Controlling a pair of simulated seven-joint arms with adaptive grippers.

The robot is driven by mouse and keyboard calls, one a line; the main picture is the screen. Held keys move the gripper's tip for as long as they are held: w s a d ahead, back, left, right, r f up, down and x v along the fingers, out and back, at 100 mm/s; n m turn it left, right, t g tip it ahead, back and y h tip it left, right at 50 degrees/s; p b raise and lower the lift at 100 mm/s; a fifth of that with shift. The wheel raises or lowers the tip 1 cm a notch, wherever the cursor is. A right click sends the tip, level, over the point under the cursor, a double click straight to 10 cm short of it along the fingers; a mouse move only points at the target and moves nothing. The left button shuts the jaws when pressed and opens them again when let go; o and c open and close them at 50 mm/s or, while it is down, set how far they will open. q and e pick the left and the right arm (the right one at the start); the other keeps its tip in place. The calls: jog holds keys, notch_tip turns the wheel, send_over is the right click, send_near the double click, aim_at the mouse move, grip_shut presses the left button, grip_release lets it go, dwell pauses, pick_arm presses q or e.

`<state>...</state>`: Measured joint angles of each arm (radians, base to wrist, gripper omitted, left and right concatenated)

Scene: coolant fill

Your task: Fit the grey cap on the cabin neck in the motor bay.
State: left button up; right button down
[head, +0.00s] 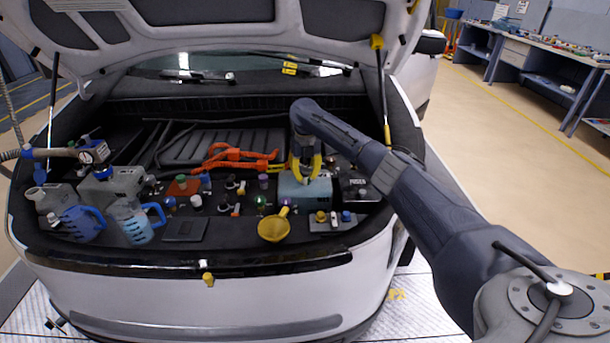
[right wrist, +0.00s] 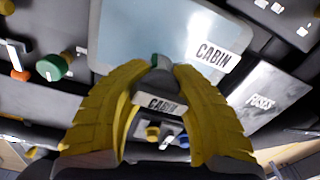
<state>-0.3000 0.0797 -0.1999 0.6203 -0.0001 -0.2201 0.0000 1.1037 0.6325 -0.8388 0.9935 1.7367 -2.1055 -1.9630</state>
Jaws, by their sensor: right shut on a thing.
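My right gripper (head: 306,176) reaches down over the cabin tank (head: 318,190), a pale blue-grey box at the right of the motor bay. In the right wrist view its yellow fingers (right wrist: 162,70) are shut on the grey cap (right wrist: 161,80), which is mostly hidden between them. The tank (right wrist: 145,30) with its CABIN label (right wrist: 213,56) lies just beyond the fingertips. A bit of green shows beside the cap at the fingertips. The cabin neck itself is hidden, so I cannot tell whether the cap touches it. My left gripper is not in view.
The FUSES box (head: 356,187) stands right of the tank. A yellow funnel (head: 273,229) lies in front. Orange cables (head: 240,156) run behind, and the raised hood (head: 215,38) hangs above.

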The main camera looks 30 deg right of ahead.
jog(key=shift+s+d+f, duration=0.1)
jog(key=shift+f, duration=0.1)
jog(key=shift+f+m, duration=0.1)
jog(key=shift+m, duration=1.5)
jog(key=shift+s+d+f+m, duration=0.1)
jog(key=shift+f+m, duration=0.05)
jog(key=shift+m, duration=0.65)
jog(key=shift+f+m, duration=0.15)
jog(key=shift+m, duration=2.25)
jog(key=shift+m, duration=0.8)
